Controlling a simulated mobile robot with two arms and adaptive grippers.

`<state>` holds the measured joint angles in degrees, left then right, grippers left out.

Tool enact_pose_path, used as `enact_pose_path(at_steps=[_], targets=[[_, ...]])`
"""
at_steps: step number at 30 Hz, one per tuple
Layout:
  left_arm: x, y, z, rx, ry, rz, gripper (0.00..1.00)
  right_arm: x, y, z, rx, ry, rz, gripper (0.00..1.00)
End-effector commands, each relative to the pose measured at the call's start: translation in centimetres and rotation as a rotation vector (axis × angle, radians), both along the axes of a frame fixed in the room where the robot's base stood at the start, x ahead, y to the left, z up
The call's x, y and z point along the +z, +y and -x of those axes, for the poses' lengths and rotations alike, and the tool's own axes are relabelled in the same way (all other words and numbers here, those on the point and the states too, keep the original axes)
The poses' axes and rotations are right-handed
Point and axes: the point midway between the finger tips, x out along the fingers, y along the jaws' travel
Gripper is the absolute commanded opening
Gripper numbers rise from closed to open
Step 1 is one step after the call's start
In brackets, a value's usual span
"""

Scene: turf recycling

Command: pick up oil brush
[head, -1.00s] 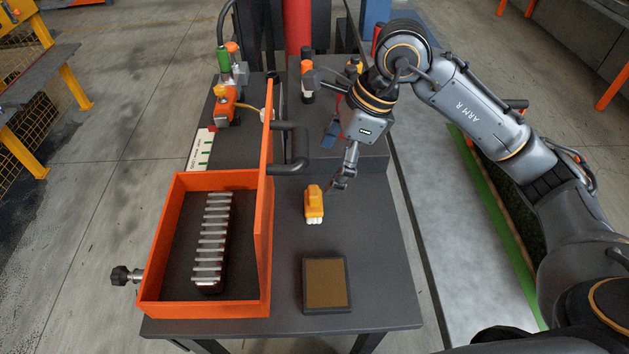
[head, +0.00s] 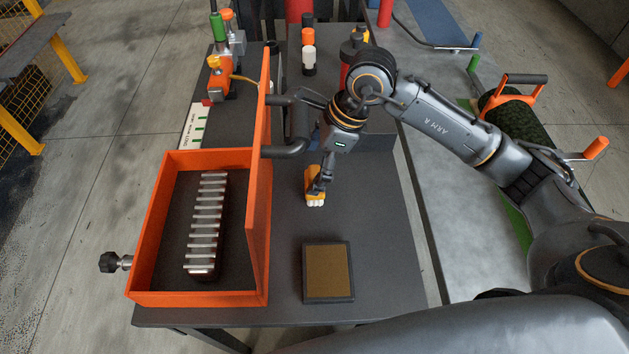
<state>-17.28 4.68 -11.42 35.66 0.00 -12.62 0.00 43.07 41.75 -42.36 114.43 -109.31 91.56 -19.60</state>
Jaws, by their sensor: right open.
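The oil brush (head: 315,201) has a yellow-orange body and white bristles. It stands on the dark table (head: 372,225), right of the orange box and behind a brown pad. My right gripper (head: 318,186) reaches down from behind and sits at the brush, its fingers overlapping the brush's upper part. It is open, and part of the brush is hidden behind the fingers. I cannot tell whether the fingers touch it. My left gripper does not show.
An orange box (head: 150,230) with a raised orange lid and a slatted metal piece (head: 207,225) fills the table's left. A framed brown pad (head: 328,272) lies in front of the brush. Bottles (head: 308,52) stand at the back. The table right of the brush is clear.

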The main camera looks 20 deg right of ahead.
Motion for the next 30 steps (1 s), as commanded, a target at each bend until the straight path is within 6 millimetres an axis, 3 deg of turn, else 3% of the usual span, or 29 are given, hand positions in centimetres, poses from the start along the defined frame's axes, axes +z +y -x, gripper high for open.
enact_pose_path(at_steps=[12, 20, 27, 29, 30], targets=[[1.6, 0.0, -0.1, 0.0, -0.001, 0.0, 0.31, -4.7, 1.7, 0.3, 0.001, 0.002, -0.001, 0.92], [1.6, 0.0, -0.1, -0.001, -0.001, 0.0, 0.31, -5.0, 1.8, 0.3, 0.0, 0.001, 0.001, 0.92], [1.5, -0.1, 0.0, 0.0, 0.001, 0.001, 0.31, -5.0, 1.7, 0.3, 0.0, 0.001, 0.001, 0.44], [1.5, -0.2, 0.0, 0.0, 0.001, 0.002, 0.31, -5.0, 1.7, 0.3, 0.0, 0.001, 0.001, 0.31], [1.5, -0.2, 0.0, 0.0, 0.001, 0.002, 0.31, -4.9, 1.7, 0.3, 0.0, 0.0, 0.0, 0.3]])
